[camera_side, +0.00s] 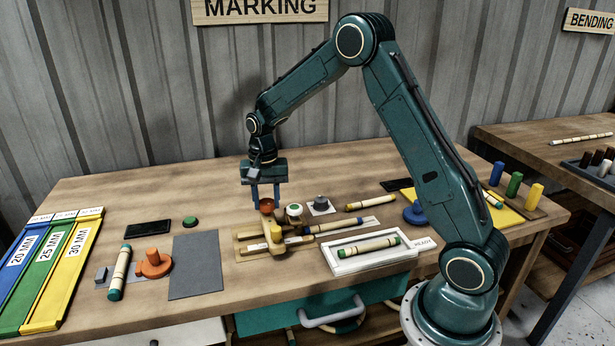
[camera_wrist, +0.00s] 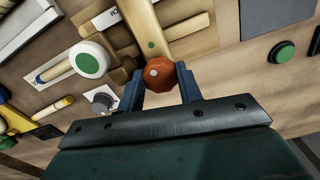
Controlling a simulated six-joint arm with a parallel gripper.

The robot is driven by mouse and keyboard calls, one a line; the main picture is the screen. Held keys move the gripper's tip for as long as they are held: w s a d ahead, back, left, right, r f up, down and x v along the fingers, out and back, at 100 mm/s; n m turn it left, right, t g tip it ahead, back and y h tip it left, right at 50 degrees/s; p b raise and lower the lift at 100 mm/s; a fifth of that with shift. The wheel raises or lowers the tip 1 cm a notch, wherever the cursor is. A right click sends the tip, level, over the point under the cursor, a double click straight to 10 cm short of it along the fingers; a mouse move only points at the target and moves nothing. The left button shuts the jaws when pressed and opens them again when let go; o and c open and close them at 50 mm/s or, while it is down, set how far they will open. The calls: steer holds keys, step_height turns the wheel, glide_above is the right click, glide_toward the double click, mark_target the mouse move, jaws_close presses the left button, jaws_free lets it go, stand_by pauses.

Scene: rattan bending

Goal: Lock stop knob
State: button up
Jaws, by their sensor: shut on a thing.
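The stop knob (camera_wrist: 160,74) is orange-red and faceted, with a pale dot on its face. It sits at the end of a wooden fixture (camera_wrist: 148,24). My gripper (camera_wrist: 160,82) is shut on the knob, with one blue finger on each side. In the side view the knob (camera_side: 267,205) shows between the fingertips of my gripper (camera_side: 265,203), at the back of the wooden fixture (camera_side: 250,247). The fingers point down. The knob's shaft is hidden, and I cannot tell whether the knob is tight.
A white knob with a green top (camera_side: 294,210) stands close to the right of my gripper. A yellow peg (camera_side: 276,232) stands in front. A white tray (camera_side: 345,262) holds a rattan piece. A green button (camera_side: 190,222) and black pad (camera_side: 148,228) lie left. A grey mat (camera_side: 196,280) is bare.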

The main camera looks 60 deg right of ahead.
mark_target(267, 202)
steer(key=shift+m, duration=1.2)
steer(key=shift+r, duration=0.1)
steer(key=o, duration=1)
step_height(267, 202, up, 14)
